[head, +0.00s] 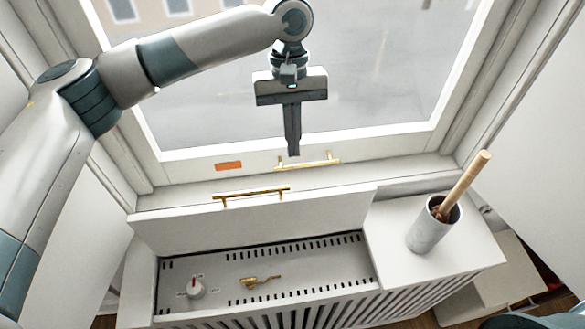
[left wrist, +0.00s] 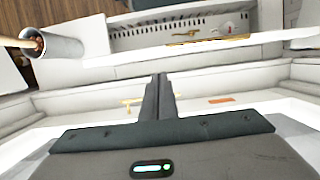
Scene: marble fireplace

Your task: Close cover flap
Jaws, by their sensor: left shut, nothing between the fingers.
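The cover flap (head: 255,222) is a white panel standing raised, tilted back, along the rear of the opening in a white slatted cabinet. A brass handle (head: 250,193) sits at its upper edge. In the left wrist view the flap (left wrist: 110,74) crosses beyond the fingertips. My left gripper (head: 293,152) points down with its fingers shut and empty. It is in front of the window, behind the flap's upper edge and to the right of its handle, with no visible contact. Its shut fingers also show in the left wrist view (left wrist: 160,78). My right gripper is out of view.
The open compartment has a vented plate (head: 225,270), a dial (head: 195,288) and a brass valve (head: 260,281). The window frame behind carries a brass handle (head: 315,162) and an orange label (head: 228,166).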

